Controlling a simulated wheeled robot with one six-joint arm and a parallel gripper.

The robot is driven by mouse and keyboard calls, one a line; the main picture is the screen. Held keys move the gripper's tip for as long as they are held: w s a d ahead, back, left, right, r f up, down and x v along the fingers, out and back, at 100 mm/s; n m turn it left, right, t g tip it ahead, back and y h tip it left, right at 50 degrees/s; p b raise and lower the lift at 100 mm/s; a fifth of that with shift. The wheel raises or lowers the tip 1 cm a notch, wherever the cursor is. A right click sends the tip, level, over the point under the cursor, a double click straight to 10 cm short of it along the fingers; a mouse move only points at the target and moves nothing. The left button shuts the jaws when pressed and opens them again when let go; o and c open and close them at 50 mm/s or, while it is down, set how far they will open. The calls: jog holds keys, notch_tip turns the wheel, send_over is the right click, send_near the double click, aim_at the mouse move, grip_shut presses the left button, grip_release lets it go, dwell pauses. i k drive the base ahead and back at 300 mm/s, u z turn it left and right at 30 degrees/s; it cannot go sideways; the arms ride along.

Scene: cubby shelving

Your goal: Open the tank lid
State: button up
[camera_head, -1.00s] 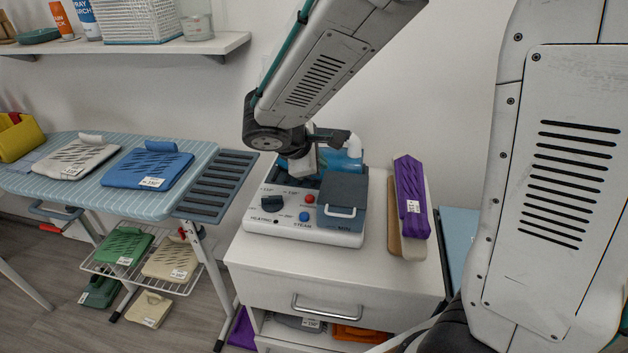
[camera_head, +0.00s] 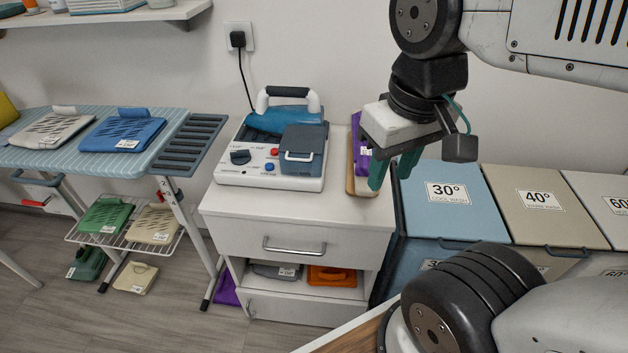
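The steam station (camera_head: 272,178) is a white unit with a dial and red and blue buttons. It stands on a white drawer cabinet. Its tank lid (camera_head: 301,146) is dark grey-blue with a small white handle (camera_head: 299,157) at its front edge, and it lies flat, closed. My gripper (camera_head: 392,177) points down, to the right of the station and apart from the lid. Its teal fingers stand apart with nothing seen between them.
A purple iron pad (camera_head: 361,150) stands beside the station, partly behind my gripper. Laundry bins (camera_head: 455,200) are at the right. An ironing board (camera_head: 95,150) is at the left. A power plug (camera_head: 238,40) is on the wall. The cabinet top (camera_head: 335,205) is clear in front.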

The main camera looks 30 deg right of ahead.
aim_at(301, 139)
jog(key=u, duration=1.15)
jog(key=k, duration=0.6)
jog(key=z, duration=1.6)
jog(key=i, duration=0.5)
